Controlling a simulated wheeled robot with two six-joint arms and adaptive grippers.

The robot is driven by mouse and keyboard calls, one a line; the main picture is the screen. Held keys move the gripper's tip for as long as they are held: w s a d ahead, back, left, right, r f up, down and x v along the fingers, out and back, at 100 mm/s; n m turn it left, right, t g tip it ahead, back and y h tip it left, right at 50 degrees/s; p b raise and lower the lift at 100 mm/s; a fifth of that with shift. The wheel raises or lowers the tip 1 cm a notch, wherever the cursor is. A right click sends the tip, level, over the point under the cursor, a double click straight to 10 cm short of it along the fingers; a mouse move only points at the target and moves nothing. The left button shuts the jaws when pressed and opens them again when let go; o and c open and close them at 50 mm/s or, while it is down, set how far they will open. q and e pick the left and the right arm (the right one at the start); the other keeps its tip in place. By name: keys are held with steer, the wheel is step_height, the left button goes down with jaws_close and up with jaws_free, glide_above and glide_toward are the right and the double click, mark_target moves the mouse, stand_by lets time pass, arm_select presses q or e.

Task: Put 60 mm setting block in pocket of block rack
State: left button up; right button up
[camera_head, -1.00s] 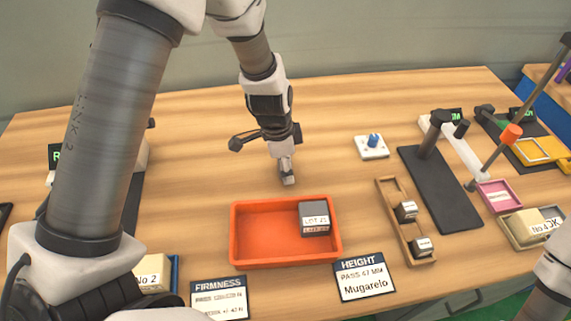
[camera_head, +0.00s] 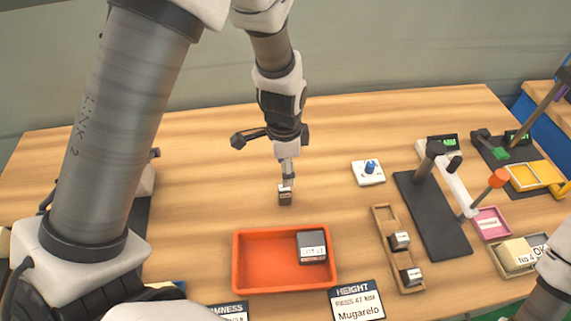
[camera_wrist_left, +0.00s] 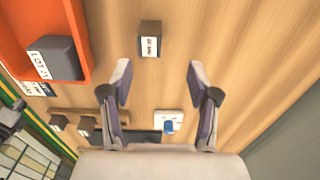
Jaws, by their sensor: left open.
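A small dark block with a white label (camera_head: 285,199), which I take as the 60 mm setting block, stands on the bare table behind the orange tray. It also shows in the left wrist view (camera_wrist_left: 150,38); its label is too small to read surely. My left gripper (camera_head: 287,183) is just above the block in the head view. In the left wrist view its open fingers (camera_wrist_left: 158,78) are empty, with the block ahead of the fingertips. The wooden block rack (camera_head: 381,211) holds two similar blocks in its nearer part; its far pocket looks empty. My right gripper is out of view.
The orange tray (camera_head: 240,262) holds a dark lot block (camera_head: 312,246). A white plate with a blue knob (camera_head: 368,172) stands behind the rack. A dark gauge base (camera_head: 432,215) lies right of the rack. Table between block and rack is clear.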

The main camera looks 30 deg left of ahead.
mark_target(284, 191)
arm_select(q)
steer(key=f, duration=0.1)
steer(key=s+f, duration=0.2)
steer(key=shift+s+d+f, duration=0.1)
steer(key=shift+d+f, duration=0.15)
steer(key=shift+f, duration=0.1)
steer(key=f, duration=0.1)
steer(key=w+f, duration=0.1)
steer(key=f, duration=0.1)
steer(key=shift+f+p, duration=0.3)
steer(key=shift+w+a+f, duration=0.1)
steer(key=shift+f, duration=0.25)
steer(key=shift+s+r, duration=0.15)
steer(key=shift+s, duration=0.15)
steer(key=c, duration=0.5)
jaws_close()
